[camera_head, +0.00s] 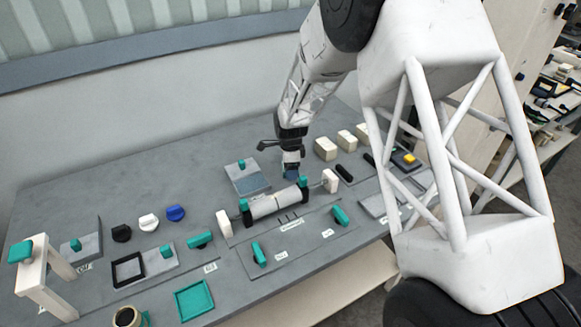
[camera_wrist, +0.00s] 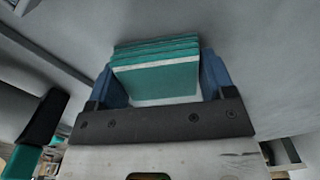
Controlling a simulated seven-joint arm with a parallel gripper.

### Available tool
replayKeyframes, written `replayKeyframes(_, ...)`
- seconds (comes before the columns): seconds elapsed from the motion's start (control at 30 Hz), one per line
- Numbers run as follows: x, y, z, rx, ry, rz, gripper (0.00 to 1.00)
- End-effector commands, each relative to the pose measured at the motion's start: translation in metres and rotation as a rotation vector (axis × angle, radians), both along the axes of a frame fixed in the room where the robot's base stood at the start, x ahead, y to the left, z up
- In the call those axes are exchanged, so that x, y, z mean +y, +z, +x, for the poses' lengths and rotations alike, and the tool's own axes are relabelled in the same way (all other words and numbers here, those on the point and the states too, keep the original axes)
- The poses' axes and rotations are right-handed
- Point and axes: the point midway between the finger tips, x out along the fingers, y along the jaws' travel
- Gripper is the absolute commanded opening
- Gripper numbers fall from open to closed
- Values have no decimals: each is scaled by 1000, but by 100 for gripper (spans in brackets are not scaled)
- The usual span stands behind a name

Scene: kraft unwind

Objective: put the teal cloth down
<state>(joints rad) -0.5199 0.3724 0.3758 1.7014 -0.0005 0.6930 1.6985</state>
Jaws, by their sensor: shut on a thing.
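The teal cloth (camera_wrist: 155,78) is a folded stack of several layers with a pale band along its near edge. In the wrist view it sits between the blue fingers of my gripper (camera_wrist: 162,72), which is shut on it. In the head view my gripper (camera_head: 291,172) points down just behind the pale roller (camera_head: 277,204) and to the right of a grey plate (camera_head: 247,178). The cloth cannot be made out in the head view. I cannot tell whether it touches the bench.
The roller stands between two cream end blocks on the grey bench (camera_head: 130,190). Cream blocks (camera_head: 326,148) stand to the right behind my gripper. Black, white and blue knobs (camera_head: 176,213), a teal tray (camera_head: 194,300) and a cream stand (camera_head: 45,275) are at the left.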

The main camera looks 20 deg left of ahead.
Motion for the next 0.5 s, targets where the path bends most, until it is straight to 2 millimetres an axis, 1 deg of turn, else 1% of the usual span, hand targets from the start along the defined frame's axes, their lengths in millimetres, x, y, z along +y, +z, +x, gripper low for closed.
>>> replayKeyframes(0.27,0,0,0,-1,0,0,50)
replayKeyframes(0.5,0,-5,0,-1,0,0,50)
